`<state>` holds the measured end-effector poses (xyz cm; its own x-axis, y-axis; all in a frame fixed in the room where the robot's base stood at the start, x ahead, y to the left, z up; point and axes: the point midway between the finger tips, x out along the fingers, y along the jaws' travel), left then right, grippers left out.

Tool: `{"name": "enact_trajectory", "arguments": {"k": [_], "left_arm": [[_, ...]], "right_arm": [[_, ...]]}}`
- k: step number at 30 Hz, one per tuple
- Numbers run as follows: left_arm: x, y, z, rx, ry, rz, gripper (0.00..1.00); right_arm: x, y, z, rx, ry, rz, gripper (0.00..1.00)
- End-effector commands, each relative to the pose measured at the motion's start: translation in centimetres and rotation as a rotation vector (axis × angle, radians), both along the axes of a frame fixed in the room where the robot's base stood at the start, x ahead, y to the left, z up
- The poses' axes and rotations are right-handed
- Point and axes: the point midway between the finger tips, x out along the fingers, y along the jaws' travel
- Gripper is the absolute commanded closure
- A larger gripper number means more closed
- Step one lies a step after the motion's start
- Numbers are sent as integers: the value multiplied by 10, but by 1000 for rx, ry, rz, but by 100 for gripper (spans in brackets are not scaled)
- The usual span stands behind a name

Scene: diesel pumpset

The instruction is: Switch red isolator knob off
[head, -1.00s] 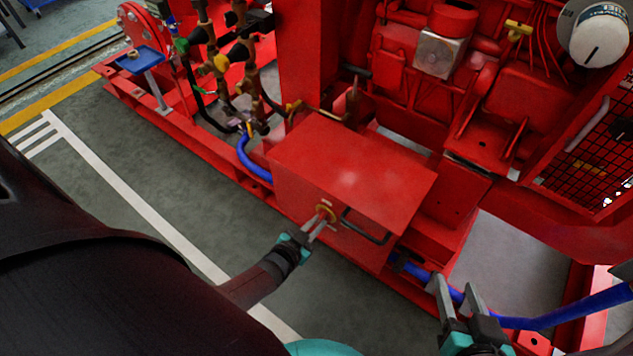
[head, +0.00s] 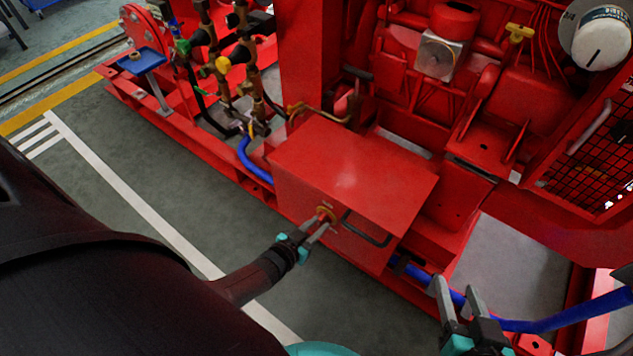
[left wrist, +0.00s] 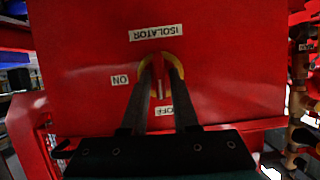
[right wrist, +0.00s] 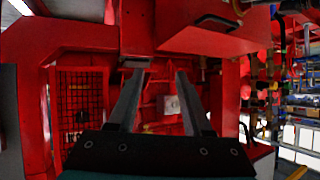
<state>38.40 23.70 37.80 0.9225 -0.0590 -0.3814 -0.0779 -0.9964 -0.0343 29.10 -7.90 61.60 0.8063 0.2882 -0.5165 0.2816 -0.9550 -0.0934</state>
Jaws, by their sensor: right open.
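The red isolator knob (left wrist: 160,78) sits on a yellow ring on the front face of a red box (head: 350,170). In the left wrist view, an ISOLATOR label is above it, an ON label (left wrist: 120,80) is at its left and an OFF label (left wrist: 164,111) is below it. The knob's grip looks about upright there, in line with the OFF label. My left gripper (head: 323,220) is at the knob, its fingers closed on both sides of it and partly hiding it. My right gripper (head: 458,292) is open and empty, right of the box.
A black handle (head: 366,230) stands out from the box face just right of the knob. A blue hose (head: 560,313) runs behind my right gripper. Red pumpset frame and valves (head: 222,66) surround the box. The floor in front is clear.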

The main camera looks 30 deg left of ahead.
Motion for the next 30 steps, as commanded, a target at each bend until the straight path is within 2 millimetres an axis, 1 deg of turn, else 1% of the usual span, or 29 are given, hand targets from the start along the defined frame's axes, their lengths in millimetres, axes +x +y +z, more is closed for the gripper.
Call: {"name": "enact_trajectory", "arguments": {"k": [1,3,4,19,23,30], "left_arm": [[0,0,0,0,0,0,65],[0,0,0,0,0,0,57],[0,0,0,0,1,0,55],[-4,0,1,0,2,0,55],[-9,0,4,0,3,0,55],[-23,1,10,1,3,0,55]], "right_arm": [[0,0,0,0,1,0,50],[0,0,0,0,1,0,50],[0,0,0,0,1,0,50],[-1,-3,0,-14,22,-2,50],[-3,-10,0,-40,70,-8,50],[-12,-27,-2,-108,201,-26,50]]}}
